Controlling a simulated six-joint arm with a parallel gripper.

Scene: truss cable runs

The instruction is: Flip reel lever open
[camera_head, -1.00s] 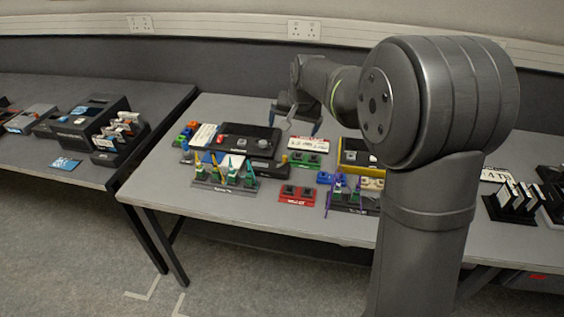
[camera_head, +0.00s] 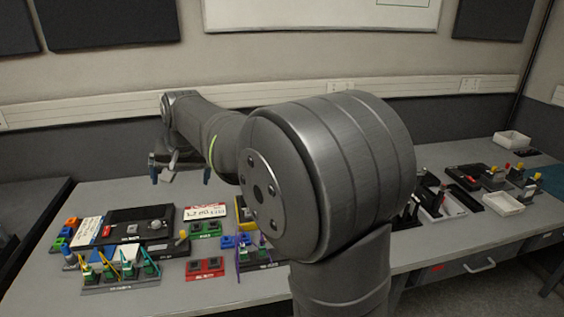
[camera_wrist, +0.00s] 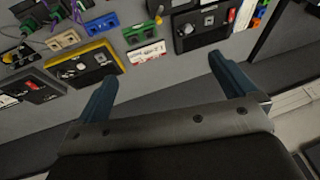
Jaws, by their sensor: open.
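My gripper (camera_head: 180,172) is open and empty, above the back of the table. In the wrist view my gripper (camera_wrist: 162,70) has its two blue-green fingers wide apart, with nothing between them but tabletop. A black panel (camera_head: 125,222) with a small red part and a grey round fitting lies at the table's left; it also shows at the top of the wrist view (camera_wrist: 188,38). Which fitting is the reel lever I cannot tell. The gripper touches neither panel.
A white printed card (camera_head: 205,211) lies right of the black panel, with green (camera_head: 205,230) and red (camera_head: 205,268) blocks nearby. A cable stand (camera_head: 120,275) with upright coloured pieces is at the front. The wall runs behind the table. Trays stand at far right.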

